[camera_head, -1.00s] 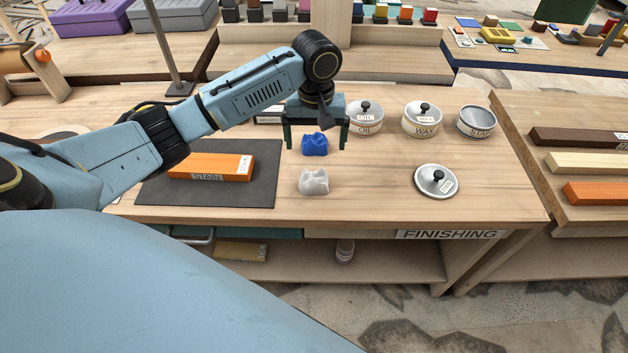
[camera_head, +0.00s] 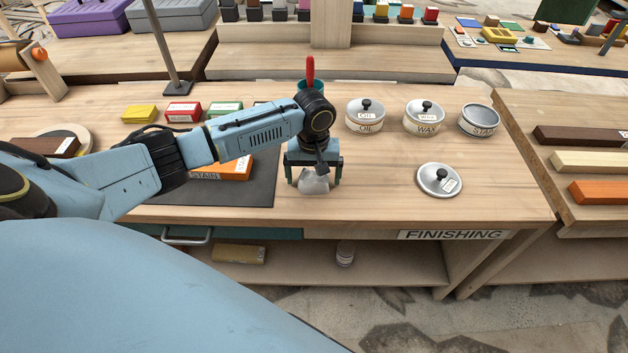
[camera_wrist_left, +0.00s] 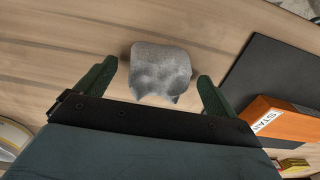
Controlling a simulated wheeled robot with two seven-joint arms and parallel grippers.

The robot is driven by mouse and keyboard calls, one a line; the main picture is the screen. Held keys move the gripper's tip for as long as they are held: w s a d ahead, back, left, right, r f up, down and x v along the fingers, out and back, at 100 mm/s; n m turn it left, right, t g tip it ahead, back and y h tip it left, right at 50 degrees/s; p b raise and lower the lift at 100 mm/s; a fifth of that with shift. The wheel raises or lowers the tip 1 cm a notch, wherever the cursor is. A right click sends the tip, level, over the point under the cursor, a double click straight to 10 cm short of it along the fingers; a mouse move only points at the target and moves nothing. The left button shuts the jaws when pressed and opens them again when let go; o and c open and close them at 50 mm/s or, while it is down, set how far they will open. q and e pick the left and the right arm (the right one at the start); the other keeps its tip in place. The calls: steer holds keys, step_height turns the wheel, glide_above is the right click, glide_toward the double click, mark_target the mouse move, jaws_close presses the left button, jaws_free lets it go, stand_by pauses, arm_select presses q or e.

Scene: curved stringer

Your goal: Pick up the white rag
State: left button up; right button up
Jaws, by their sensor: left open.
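The white rag (camera_head: 315,184) lies crumpled on the finishing bench, between the dark mat and the lidded pots. In the left wrist view the rag (camera_wrist_left: 160,72) looks grey and sits between and a little beyond the two green fingertips. My left gripper (camera_head: 314,181) is open, pointing down over the rag, with one finger on each side. In the left wrist view the left gripper (camera_wrist_left: 156,72) shows a gap between each finger and the rag. The gripper body hides the rag's upper part in the head view. My right gripper is not in view.
An orange block marked STAIN (camera_head: 236,169) lies on the dark mat (camera_head: 262,185), left of the gripper. OIL (camera_head: 364,118), WAX (camera_head: 423,119) and STAIN pots (camera_head: 478,121) stand behind right. A loose lid (camera_head: 439,180) lies to the right. The bench between is clear.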

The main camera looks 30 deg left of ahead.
mark_target(313, 173)
arm_select(q)
steer(key=c, duration=1)
steer(key=shift+c, duration=0.2)
step_height(313, 173, up, 10)
steer(key=shift+r+p, duration=0.1)
steer(key=shift+p, duration=0.95)
